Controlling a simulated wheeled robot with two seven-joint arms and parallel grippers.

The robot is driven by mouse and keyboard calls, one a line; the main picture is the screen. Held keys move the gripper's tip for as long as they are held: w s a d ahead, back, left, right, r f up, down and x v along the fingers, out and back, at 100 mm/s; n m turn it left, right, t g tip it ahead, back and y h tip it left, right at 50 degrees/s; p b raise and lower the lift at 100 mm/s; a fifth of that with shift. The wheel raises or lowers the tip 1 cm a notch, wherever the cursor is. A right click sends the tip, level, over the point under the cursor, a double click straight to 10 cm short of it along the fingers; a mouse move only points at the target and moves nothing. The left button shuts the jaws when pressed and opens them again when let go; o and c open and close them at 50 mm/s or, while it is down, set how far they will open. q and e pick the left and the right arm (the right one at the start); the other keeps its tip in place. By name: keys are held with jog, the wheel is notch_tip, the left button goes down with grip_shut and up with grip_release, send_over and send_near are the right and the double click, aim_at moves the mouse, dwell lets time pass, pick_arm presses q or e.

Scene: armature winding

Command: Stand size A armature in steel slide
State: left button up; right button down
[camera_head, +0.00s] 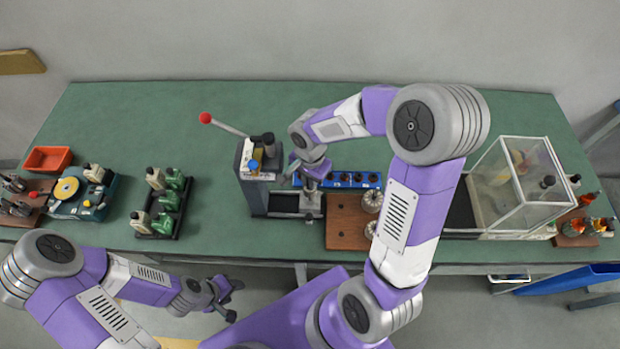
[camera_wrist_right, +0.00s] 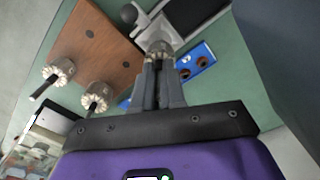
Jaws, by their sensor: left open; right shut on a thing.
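My right gripper (camera_head: 309,184) is shut on an armature (camera_wrist_right: 157,40), a pale ribbed piece seen between its fingertips (camera_wrist_right: 158,85) in the right wrist view. In the head view the gripper points down over the right end of the slide (camera_head: 283,213), a dark channel with light edges at the press's foot. The slide also shows in the right wrist view (camera_wrist_right: 190,14), close to the held armature. Whether the armature touches it I cannot tell. My left gripper (camera_head: 232,300) is open and empty in front of the table.
A brown wooden board (camera_head: 345,235) with two more armatures (camera_head: 372,198) stands right of the slide. A blue rack (camera_head: 340,180) lies behind it. The lever press (camera_head: 250,165) has a red-knobbed handle. A clear box (camera_head: 515,190) is at right, green machines (camera_head: 165,205) at left. The back middle is clear.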

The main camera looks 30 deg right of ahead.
jog(key=shift+f, duration=0.25)
jog(key=shift+f+b, duration=0.35)
jog(key=shift+b, duration=0.15)
jog(key=shift+f+b, duration=0.8)
jog(key=c, duration=1.1)
grip_release()
jog(key=shift+r+p, duration=1.6)
jog(key=shift+r, duration=0.7)
